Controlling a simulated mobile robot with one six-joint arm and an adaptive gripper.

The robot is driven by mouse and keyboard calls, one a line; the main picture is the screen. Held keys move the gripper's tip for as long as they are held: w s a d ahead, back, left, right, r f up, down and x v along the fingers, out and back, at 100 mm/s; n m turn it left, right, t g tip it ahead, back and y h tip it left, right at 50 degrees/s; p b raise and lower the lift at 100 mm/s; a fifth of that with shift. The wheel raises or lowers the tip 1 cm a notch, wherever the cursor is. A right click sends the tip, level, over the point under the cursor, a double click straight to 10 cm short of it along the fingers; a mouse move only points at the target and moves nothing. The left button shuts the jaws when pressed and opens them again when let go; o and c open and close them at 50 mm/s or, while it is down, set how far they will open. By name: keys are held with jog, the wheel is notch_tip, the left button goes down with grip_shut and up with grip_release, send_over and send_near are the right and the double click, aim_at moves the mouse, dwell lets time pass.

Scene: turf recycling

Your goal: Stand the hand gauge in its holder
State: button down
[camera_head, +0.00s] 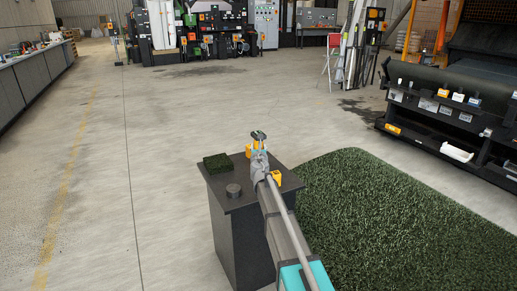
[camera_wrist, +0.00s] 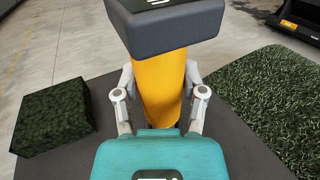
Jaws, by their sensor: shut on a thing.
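The hand gauge has a yellow body (camera_wrist: 161,85) and a dark grey head (camera_wrist: 165,28). It stands roughly upright between the fingers of my gripper (camera_wrist: 160,105) in the wrist view. The fingers are shut on the yellow body from both sides. In the head view my gripper (camera_head: 257,149) and the gauge head (camera_head: 259,134) are over the far part of a dark pedestal. The gauge's lower end is hidden, so I cannot tell whether it touches anything. A small yellow piece (camera_head: 276,178) shows beside my arm; I cannot tell whether it is the holder.
The dark pedestal (camera_head: 240,245) carries a green turf block (camera_head: 217,162) at the left and a short dark cylinder (camera_head: 234,190) in front. A large turf mat (camera_head: 375,215) lies to the right, by a black machine (camera_head: 450,110). Open concrete floor lies left.

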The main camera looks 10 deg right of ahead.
jog(key=shift+c, duration=0.4)
grip_release()
jog(key=s+a, duration=0.1)
jog(key=s, duration=1.1)
jog(key=shift+a, duration=0.3)
dwell(0.4)
